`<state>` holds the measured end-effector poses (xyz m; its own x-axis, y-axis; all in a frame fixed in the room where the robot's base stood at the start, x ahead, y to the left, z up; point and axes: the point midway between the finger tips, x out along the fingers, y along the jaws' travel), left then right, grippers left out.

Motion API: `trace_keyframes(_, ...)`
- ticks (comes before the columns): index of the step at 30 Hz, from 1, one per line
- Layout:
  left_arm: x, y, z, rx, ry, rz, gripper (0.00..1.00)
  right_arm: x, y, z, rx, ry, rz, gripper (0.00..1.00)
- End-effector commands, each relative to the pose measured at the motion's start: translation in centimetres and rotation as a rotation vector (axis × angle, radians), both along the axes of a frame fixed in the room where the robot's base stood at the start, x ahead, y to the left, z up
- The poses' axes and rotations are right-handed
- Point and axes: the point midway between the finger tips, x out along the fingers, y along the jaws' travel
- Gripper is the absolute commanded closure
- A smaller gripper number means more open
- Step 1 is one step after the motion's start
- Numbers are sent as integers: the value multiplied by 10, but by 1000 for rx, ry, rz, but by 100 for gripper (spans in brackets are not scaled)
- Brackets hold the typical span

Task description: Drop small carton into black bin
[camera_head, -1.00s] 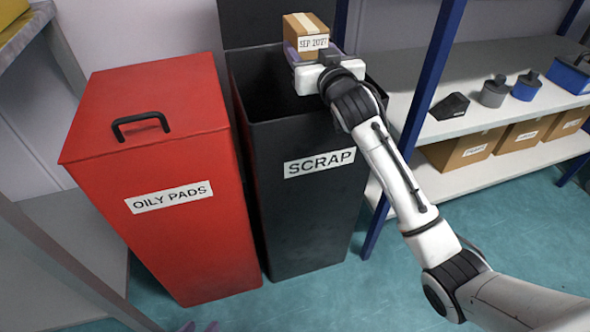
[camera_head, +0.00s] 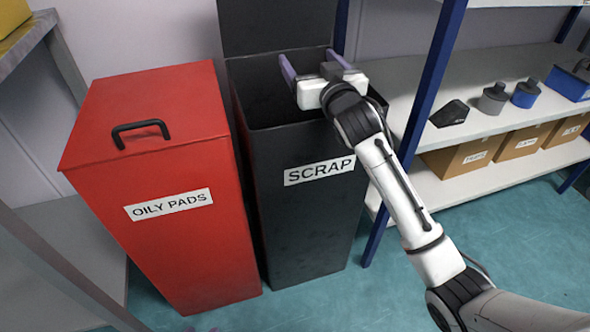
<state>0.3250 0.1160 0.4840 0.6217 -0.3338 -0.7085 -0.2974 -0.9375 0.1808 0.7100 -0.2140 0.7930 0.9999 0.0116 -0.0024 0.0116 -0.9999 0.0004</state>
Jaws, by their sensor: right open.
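The black bin (camera_head: 315,220), labelled SCRAP, stands open in the middle of the view with its lid raised at the back. My right gripper (camera_head: 308,62) is over the bin's mouth. Its purple fingers are spread wide and hold nothing. The small carton is not visible now; the bin's depth is dark and partly hidden by the front wall and my gripper. My left gripper cannot be made out as a gripper; only a small purplish tip shows at the bottom edge.
A red bin (camera_head: 165,230) labelled OILY PADS, with a closed lid, stands close to the left. A blue-post shelf (camera_head: 470,185) at right holds cartons, dark containers and a blue box. Teal floor is clear in front.

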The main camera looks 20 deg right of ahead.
Motion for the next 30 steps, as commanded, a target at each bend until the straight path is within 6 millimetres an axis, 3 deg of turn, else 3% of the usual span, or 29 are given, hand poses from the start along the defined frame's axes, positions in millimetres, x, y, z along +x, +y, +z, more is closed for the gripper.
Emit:
trace_keyframes(9,-9,10,7,-5,-27,50,69,-61,-1,3,1,-1,0,24)
trace_keyframes(13,-9,12,10,-6,-40,60,69,-79,-1,3,1,-2,0,24)
trace_keyframes(18,-9,13,10,-8,-47,66,69,-89,-2,3,0,-4,-1,24)
trace_keyframes(30,-9,14,10,-7,-48,67,69,-89,-1,3,0,-4,0,24)
